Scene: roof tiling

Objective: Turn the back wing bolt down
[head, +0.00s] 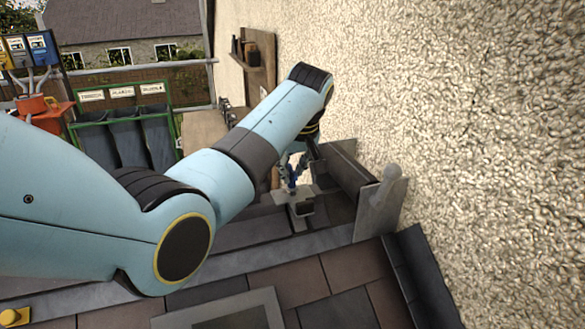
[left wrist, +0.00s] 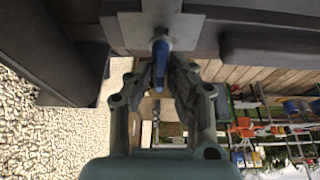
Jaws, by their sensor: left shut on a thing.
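The blue wing bolt (left wrist: 160,62) sits at the grey metal bracket (left wrist: 188,32) in the left wrist view. My left gripper (left wrist: 160,76) has its two fingers closed on either side of the bolt's blue part. In the head view the blue bolt (head: 292,176) shows small above the bracket (head: 299,213), beside the wall. My left arm covers much of the gripper there, so only part of its fingers shows. How far the bolt is screwed in cannot be told. My right gripper is in neither view.
A rough pebbled wall (head: 465,110) stands close on the right. A grey upright plate (head: 378,208) with a rounded top stands beside the bracket. Brown roof tiles (head: 310,285) lie in front. Grey bins (head: 130,143) in a green frame stand farther back on the left.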

